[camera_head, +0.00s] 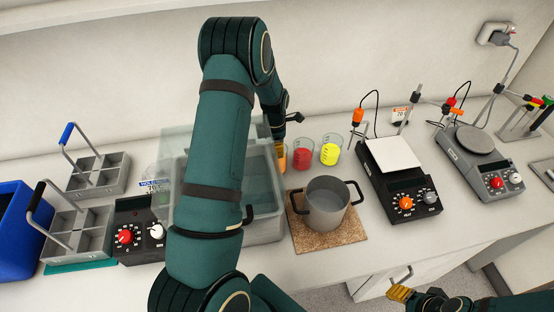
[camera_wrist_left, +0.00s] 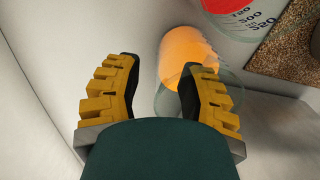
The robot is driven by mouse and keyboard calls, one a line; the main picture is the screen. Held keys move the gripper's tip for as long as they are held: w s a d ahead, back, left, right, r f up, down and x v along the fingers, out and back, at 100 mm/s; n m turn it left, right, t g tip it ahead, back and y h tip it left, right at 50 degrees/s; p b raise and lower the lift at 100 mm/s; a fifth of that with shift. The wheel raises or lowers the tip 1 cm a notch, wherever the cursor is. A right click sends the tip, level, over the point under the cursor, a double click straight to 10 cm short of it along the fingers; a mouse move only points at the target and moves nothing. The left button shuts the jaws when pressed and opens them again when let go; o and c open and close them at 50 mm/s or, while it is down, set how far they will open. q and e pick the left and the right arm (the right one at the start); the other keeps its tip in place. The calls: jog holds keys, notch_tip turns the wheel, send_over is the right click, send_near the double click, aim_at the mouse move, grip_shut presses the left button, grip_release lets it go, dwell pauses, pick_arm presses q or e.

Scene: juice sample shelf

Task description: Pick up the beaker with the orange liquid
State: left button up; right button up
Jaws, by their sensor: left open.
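The beaker with orange liquid (camera_head: 284,163) stands on the counter behind the pot, mostly hidden by my left arm and gripper in the head view. In the left wrist view the orange beaker (camera_wrist_left: 183,50) is right of centre, and a finger overlaps its lower right part. My left gripper (camera_head: 280,146) is at the beaker; its fingers are open in the wrist view (camera_wrist_left: 160,64), and nothing is clamped between them. Whether a finger touches the glass cannot be told. My right gripper (camera_head: 399,293) is at the lower right, only partly visible, its opening unclear.
The red beaker (camera_head: 303,158) and the yellow beaker (camera_head: 330,154) stand to the right of the orange one. A grey pot (camera_head: 326,206) on a cork mat (camera_head: 303,237) stands in front. A clear-walled bath (camera_head: 262,226) is on the left, a hotplate (camera_head: 403,205) on the right.

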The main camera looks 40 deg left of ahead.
pick_arm(q)
grip_shut()
jog(key=shift+r, duration=0.1)
